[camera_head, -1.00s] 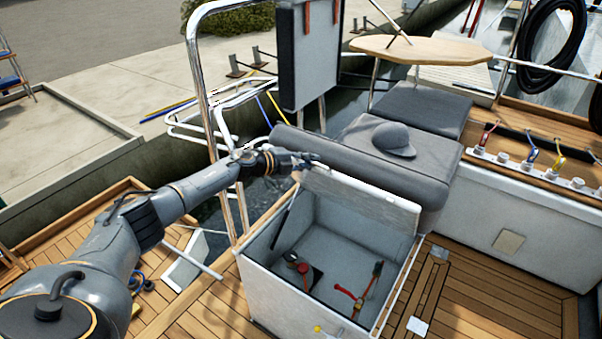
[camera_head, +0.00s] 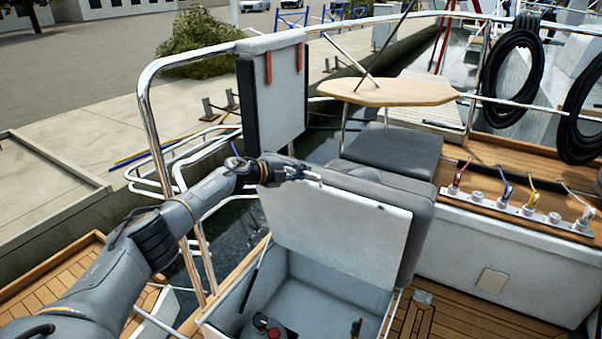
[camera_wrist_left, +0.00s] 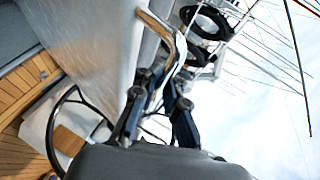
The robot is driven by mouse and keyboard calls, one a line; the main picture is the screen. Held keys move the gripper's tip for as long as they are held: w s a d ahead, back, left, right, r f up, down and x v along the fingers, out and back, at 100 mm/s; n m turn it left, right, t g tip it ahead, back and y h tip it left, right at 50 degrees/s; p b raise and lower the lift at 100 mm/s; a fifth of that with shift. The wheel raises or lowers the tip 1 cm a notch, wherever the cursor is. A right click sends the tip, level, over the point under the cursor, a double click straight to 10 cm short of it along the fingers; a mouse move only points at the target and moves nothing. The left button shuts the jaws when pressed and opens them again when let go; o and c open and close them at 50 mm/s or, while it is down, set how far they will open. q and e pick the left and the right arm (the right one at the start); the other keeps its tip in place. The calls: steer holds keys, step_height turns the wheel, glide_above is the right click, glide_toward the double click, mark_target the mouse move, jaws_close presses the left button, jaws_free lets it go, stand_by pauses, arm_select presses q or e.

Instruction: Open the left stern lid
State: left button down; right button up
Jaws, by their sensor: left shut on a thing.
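The left stern lid (camera_head: 335,232) is a pale grey-white panel. It stands raised and tilted back, against the grey seat cushions behind it. Below it the locker (camera_head: 245,295) is open. My left gripper (camera_head: 310,174) is at the lid's top edge, near its left corner, and is shut on it. In the left wrist view the lid (camera_wrist_left: 95,40) fills the upper left, with my left gripper's fingers (camera_wrist_left: 165,78) at its edge. The exact contact is hard to see. My right gripper is not in view.
A red-topped item (camera_head: 265,326) lies in the locker. Grey cushions (camera_head: 392,148) and a wooden table (camera_head: 388,92) stand behind the lid. A steel rail (camera_head: 150,110) curves close beside my left arm. The deck at lower right is clear.

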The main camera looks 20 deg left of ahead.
arm_select(q)
steer(key=c, duration=1.4)
jaws_free()
steer(key=shift+r, duration=0.1)
steer(key=shift+s, duration=0.1)
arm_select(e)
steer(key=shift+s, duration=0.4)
arm_select(q)
steer(key=shift+a, duration=0.1)
steer(key=v, duration=1.2)
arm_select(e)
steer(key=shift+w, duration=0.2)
